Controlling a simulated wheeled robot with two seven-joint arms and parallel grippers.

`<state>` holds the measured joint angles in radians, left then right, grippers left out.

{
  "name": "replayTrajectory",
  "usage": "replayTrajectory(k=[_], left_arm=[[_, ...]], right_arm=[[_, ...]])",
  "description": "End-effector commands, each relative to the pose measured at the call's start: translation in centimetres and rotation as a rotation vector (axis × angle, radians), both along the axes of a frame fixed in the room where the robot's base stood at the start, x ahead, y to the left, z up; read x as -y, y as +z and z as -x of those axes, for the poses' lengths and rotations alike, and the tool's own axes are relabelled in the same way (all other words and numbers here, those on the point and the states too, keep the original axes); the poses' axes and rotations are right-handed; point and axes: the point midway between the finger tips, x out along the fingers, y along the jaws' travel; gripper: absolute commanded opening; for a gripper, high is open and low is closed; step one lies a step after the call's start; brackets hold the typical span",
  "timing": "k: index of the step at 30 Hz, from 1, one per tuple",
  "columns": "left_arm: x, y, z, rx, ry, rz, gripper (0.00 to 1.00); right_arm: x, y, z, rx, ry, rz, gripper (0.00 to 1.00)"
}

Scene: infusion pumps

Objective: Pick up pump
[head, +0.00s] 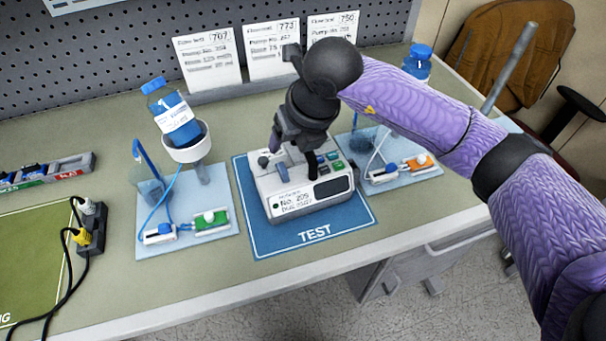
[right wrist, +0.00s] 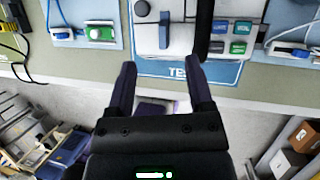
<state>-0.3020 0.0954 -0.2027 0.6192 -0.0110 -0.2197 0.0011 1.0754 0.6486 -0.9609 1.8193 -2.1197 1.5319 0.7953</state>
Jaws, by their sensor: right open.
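The pump is a white box (head: 305,205) with a "No. 205" label, a dark display, a blue lever and coloured buttons. It sits upright on the blue TEST mat (head: 262,240). My right gripper (head: 294,157) is open, pointing down over the pump's top and hiding part of it. I cannot tell from the head view whether its fingers touch the pump. In the right wrist view the pump's top panel (right wrist: 176,45) lies beyond the open fingers (right wrist: 160,78), with nothing visible held between them. My left gripper is not in view.
Light-blue pads with tubing stand left (head: 150,246) and right (head: 425,172) of the mat. The left one carries a bottle (head: 172,108) in a holder. Three cards (head: 273,50) stand behind. A power strip (head: 91,230) with cables lies at left. The bench's front edge is close.

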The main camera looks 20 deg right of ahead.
Motion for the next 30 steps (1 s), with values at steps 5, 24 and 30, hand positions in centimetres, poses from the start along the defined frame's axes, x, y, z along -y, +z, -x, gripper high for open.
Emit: replayTrajectory(k=[5,24,30], left_arm=[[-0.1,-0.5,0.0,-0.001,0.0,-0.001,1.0],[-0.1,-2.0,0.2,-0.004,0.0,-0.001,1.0],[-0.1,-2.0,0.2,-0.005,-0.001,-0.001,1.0]], right_arm=[[3.3,-1.1,-1.6,0.012,-0.102,0.15,0.67],[3.3,-8.3,-4.9,0.017,-0.092,0.14,0.67],[3.3,-8.3,-4.9,0.017,-0.092,0.139,0.35]])
